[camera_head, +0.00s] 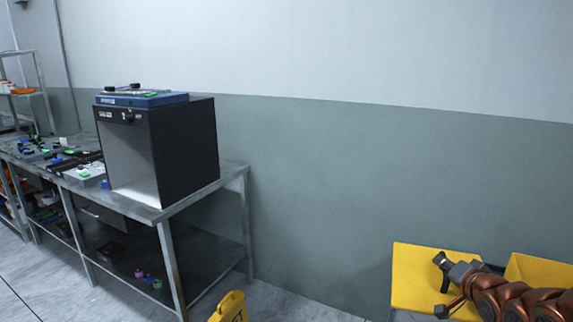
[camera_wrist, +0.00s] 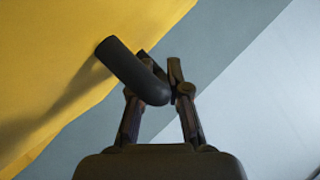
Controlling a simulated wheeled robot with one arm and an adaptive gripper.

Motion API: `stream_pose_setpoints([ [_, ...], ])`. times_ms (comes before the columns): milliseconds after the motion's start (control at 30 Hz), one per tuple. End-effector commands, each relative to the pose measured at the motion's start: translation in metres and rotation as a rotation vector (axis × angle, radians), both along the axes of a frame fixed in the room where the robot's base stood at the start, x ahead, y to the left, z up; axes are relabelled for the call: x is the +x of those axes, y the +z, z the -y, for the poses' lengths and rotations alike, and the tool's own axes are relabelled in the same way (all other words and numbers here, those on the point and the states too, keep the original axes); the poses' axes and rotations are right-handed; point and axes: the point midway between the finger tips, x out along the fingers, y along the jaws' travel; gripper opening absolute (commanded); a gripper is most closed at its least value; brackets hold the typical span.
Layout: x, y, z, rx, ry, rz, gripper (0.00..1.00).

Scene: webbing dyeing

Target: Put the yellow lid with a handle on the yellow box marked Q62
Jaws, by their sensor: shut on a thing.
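A flat yellow panel (camera_head: 410,275), which looks like the lid, shows at the lower right of the head view. In the wrist view the yellow lid (camera_wrist: 60,60) fills the left side, and its black bent handle (camera_wrist: 125,65) sticks out from it. My gripper (camera_wrist: 162,78) is shut on the handle, with one finger on each side. In the head view my gripper (camera_head: 442,280) is in front of the panel and covers part of it. Another yellow surface (camera_head: 545,268), perhaps the yellow box, is behind my arm at the right edge. No Q62 mark can be read.
A metal table (camera_head: 235,172) on the left bears a large black-and-grey box (camera_head: 185,150) and several small coloured items. A yellow floor sign (camera_head: 231,307) stands at the bottom edge. A grey-and-white wall (camera_head: 320,180) runs behind. Floor shows between table and panel.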

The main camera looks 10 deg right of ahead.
Motion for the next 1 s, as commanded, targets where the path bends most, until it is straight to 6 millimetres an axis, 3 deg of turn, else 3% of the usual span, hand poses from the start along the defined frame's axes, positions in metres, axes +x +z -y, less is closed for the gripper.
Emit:
stream_pose_setpoints([
  [200, 0.04, -0.014, -0.046, -0.007, 0.082, 0.002, 0.0],
  [500, 0.084, -0.029, -0.117, -0.009, 0.19, 0.001, 0.0],
  [1000, 0.131, -0.051, -0.249, 0.001, 0.371, 0.002, 0.0],
])
